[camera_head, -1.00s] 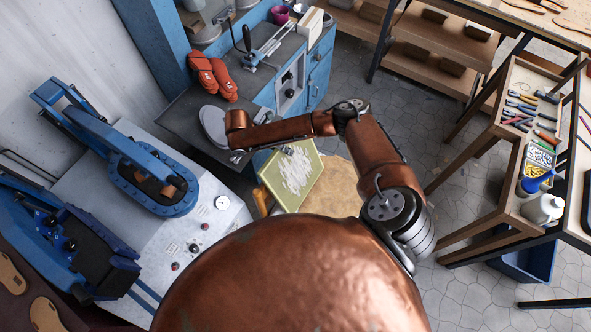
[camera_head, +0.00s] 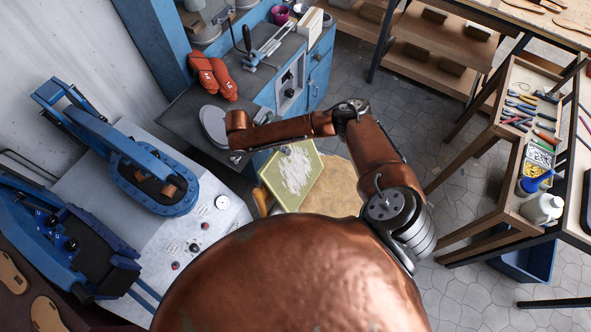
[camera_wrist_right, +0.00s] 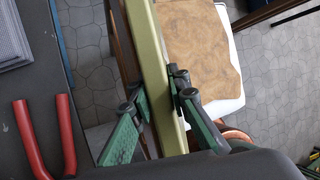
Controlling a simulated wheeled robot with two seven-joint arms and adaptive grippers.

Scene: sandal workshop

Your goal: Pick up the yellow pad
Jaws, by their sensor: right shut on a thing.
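The yellow pad (camera_head: 306,196) is a yellow-green board with a white patch on its face. It stands tilted beside the dark bench in the head view. In the right wrist view the pad (camera_wrist_right: 153,45) shows nearly edge-on, as a long olive-green strip. My right gripper (camera_wrist_right: 163,96) is shut on the pad, with a finger on each side of the strip. In the head view my right gripper (camera_head: 284,151) is at the pad's upper edge and mostly hidden. My left gripper is not in view.
A brown leather sheet (camera_head: 334,190) lies beside the pad; it also shows in the wrist view (camera_wrist_right: 203,45). Red sandals (camera_head: 223,79) and a grey disc (camera_head: 213,125) are on the bench (camera_head: 181,118). Blue presses (camera_head: 155,178) stand left. A tool rack (camera_head: 515,138) stands right.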

